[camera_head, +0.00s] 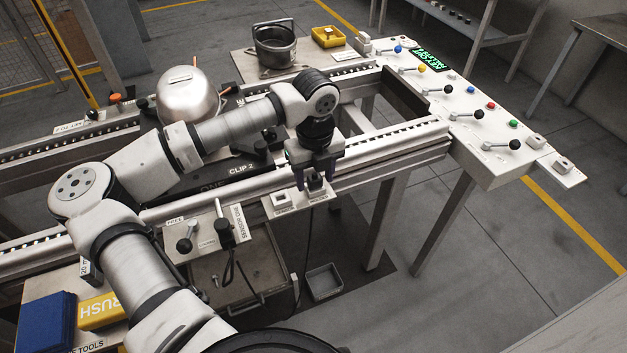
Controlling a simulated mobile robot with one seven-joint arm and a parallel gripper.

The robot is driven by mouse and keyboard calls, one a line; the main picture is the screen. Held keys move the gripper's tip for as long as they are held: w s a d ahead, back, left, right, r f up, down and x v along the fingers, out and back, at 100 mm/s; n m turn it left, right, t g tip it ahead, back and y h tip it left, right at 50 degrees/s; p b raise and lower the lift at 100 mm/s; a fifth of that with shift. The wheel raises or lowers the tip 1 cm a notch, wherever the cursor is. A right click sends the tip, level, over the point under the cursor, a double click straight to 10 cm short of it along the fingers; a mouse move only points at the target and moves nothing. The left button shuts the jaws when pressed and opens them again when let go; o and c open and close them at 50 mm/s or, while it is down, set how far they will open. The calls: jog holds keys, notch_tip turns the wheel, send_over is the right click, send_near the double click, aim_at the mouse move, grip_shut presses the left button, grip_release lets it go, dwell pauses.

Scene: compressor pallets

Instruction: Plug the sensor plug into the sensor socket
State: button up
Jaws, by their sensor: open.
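My gripper (316,180) points down at the front rail, right of the middle of the picture. Its dark fingers are apart, one on each side of a small black piece (316,184) that looks like the sensor plug. This piece stands on a small white plate at the rail's front edge, with a label too small to read surely. Just left of it is a white block with a dark opening (281,200), which looks like the sensor socket. A dark cable hangs below the plate. Whether the fingers touch the plug cannot be told.
A rounded metal compressor (188,95) sits on the conveyor behind my arm. A lever panel (187,240) stands left of the socket. A control panel with knobs (470,115) is at the right. A grey bin (323,282) lies on the floor below.

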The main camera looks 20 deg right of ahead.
aim_at(315, 174)
jog(key=shift+b, duration=0.45)
dwell(0.4)
grip_shut()
jog(key=shift+r, duration=0.1)
jog(key=shift+r+p, duration=1)
jog(key=shift+r, duration=1.9)
jog(key=shift+d, duration=0.15)
